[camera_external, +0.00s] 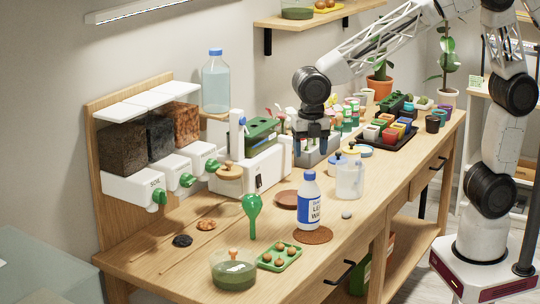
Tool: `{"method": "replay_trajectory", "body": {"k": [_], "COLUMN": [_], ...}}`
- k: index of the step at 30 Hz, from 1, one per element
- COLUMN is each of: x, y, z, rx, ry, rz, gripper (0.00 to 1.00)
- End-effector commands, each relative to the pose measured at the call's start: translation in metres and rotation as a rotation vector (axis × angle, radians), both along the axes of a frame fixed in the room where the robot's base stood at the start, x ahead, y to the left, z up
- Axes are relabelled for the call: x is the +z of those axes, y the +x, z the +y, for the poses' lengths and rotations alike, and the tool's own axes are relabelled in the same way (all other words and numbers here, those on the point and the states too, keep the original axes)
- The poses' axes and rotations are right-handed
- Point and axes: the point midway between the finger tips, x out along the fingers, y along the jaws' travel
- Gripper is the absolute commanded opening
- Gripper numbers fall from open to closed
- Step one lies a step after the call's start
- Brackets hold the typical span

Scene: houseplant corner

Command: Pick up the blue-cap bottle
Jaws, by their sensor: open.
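A tall clear bottle (215,86) with a blue cap stands higher up at the back left. I cannot tell which of the two the task names. My gripper (313,152) points down over the middle of the bench, above and behind the white bottle and apart from both bottles. Its jaws are open, and nothing shows between them; its fingertips are partly lost against the grey caddy behind.
A clear jar with a yellow lid (349,180) stands close to the white bottle's right. Dispensers (150,186) line the back left; pots (391,134) crowd the right.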

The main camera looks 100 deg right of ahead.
Motion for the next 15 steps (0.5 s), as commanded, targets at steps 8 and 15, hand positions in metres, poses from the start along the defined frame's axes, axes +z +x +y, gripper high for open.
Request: {"method": "replay_trajectory", "body": {"k": [8,15], "x": [-0.021,-0.024], "y": [0.000,0.000], "z": [0.000,0.000], "rx": [-0.001,-0.001], "ry": [0.000,0.000], "rz": [0.002,0.001], "gripper": [0.65,0.65]}}
